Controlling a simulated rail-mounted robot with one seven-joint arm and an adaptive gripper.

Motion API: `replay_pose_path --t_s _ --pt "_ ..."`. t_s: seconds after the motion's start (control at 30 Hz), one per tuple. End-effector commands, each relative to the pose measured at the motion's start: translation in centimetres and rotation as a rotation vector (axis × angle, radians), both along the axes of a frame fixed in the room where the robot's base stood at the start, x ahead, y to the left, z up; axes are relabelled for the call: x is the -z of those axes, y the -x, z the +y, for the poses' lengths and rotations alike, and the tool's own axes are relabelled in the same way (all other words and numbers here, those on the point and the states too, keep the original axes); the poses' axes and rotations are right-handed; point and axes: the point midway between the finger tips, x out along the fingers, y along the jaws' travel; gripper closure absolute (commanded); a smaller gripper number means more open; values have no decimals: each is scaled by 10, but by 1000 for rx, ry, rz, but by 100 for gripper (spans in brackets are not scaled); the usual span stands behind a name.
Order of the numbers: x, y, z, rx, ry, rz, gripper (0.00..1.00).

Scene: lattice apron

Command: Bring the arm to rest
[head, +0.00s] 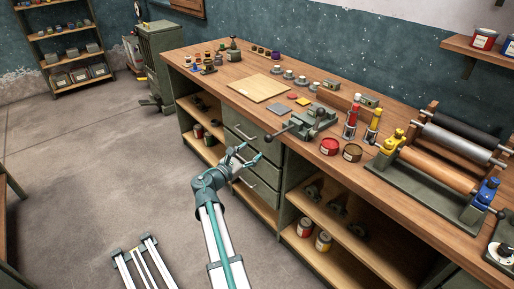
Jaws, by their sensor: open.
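My gripper (248,156) is at the end of my teal and white arm, in front of the workbench drawers in the middle of the head view. It is open, and I see nothing between its fingers. It appears apart from the bench, though the gap to the drawer fronts is hard to judge. My arm reaches up from the bottom of the view, with the wrist bent toward the bench.
The wooden workbench (222,83) carries a vise (305,122), tins, a board (258,88) and a roller press (440,165). Its open shelves (335,222) hold cans. A shelf rack (67,45) stands at the back left. The floor (95,150) at left is mostly clear.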

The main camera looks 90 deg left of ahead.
Motion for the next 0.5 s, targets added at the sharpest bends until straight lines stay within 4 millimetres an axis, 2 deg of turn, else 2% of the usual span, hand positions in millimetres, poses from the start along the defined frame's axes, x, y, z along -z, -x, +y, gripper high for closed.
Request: replay_pose_path --t_s 0.13,0.5 --pt "0 5 -6 1 0 0 39" --pt "0 6 -6 1 0 0 39"
